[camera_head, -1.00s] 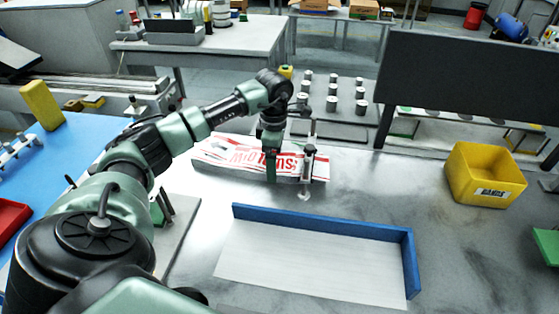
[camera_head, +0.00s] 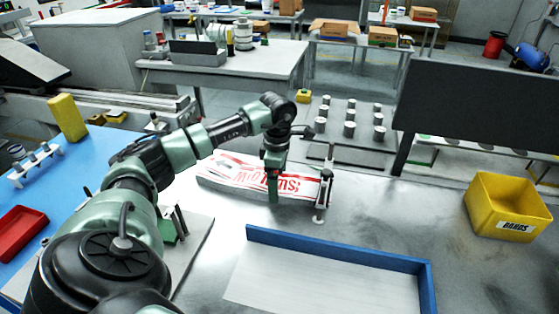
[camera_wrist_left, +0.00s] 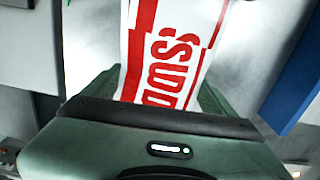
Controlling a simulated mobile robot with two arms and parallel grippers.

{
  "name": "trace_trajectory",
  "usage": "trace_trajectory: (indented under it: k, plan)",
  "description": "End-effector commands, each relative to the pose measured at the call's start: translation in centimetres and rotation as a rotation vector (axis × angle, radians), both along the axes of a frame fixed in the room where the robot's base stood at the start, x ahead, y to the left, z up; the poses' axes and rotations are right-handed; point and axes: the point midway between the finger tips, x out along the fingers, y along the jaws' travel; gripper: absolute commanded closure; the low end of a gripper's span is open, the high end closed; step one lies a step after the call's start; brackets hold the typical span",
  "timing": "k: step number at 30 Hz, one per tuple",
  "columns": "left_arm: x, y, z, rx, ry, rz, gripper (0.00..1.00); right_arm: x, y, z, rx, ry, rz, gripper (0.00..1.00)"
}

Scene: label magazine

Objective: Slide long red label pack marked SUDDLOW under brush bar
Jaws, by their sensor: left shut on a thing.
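The long label pack (camera_head: 228,171) is white with red lettering that reads upside down in the head view. It lies along the grey table, and its right end is at a small upright fixture with a dark bar (camera_head: 325,187), which may be the brush bar. I cannot tell whether the end is under the bar. My left gripper (camera_head: 273,190) is shut on the pack around its middle, left of the fixture. In the left wrist view the pack (camera_wrist_left: 175,45) runs out from between the green fingers. My right gripper is not in view.
A white tray with a blue rim (camera_head: 340,246) is in front of the pack. A yellow bin (camera_head: 507,207) stands at the right, and a dark panel (camera_head: 470,95) rises behind the table. Bare table lies between the fixture and the bin.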

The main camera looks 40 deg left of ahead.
Motion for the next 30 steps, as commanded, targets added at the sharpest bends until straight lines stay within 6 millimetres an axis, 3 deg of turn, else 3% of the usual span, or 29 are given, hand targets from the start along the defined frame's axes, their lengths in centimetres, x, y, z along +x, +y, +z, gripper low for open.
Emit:
trace_trajectory:
  k: [2,3,4,14,24,30]
  plan:
    - [0.0,0.0,0.1,0.0,-0.001,0.001,0.86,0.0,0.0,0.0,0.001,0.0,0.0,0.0]
    - [0.0,0.0,0.1,0.0,-0.001,0.001,0.05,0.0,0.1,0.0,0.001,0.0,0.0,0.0]
    - [0.0,0.0,0.1,0.0,-0.001,0.001,0.0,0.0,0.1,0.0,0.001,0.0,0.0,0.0]
    - [0.0,0.0,0.5,-0.001,-0.001,0.0,0.0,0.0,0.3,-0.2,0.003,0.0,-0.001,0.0]
    - [0.1,0.0,6.0,0.001,-0.005,0.001,0.0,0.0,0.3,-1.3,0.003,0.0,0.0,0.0]
    - [0.0,0.0,7.7,0.0,-0.001,0.001,0.0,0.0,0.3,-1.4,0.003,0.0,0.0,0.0]
